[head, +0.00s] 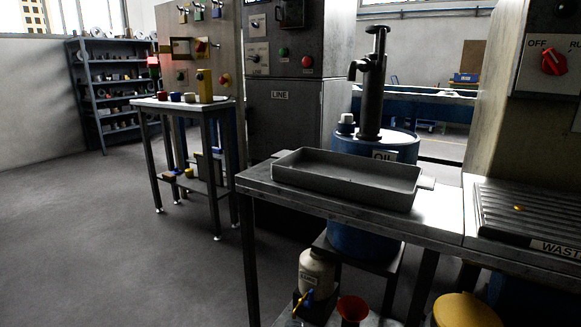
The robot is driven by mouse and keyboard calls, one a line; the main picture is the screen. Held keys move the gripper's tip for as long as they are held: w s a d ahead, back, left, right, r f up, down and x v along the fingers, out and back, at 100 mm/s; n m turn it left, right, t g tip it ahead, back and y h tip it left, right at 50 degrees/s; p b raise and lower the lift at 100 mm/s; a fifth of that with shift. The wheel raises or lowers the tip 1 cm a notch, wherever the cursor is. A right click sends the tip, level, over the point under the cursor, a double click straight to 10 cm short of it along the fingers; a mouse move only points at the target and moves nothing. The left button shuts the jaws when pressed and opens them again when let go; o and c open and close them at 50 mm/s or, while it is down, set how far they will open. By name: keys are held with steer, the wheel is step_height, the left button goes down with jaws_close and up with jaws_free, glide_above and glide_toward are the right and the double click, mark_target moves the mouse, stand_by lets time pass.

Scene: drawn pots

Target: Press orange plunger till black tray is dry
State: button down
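A dark grey, nearly black rectangular tray (346,192) with a side handle sits on the metal bench in the middle right. Its inside looks evenly grey; I cannot tell whether any liquid lies in it. Behind it stands a blue drum (374,148) labelled OIL, with a tall dark hand pump (372,85) on top. No plunger that is clearly orange shows on this pump. My gripper is not in view.
The metal bench (449,212) runs right to a ribbed grate (530,215) marked WASTE. A red funnel (352,309) and a cream bottle (316,273) are below it. A smaller table (182,101) and shelves stand left. The left floor is clear.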

steer(key=shift+f+b, duration=0.35)
steer(key=shift+f, duration=0.15)
stand_by(0.4)
steer(key=shift+r, duration=0.1)
steer(key=shift+r+p, duration=0.65)
steer(key=shift+r, duration=0.15)
step_height(320, 180, up, 6)
steer(key=p, duration=0.4)
stand_by(0.8)
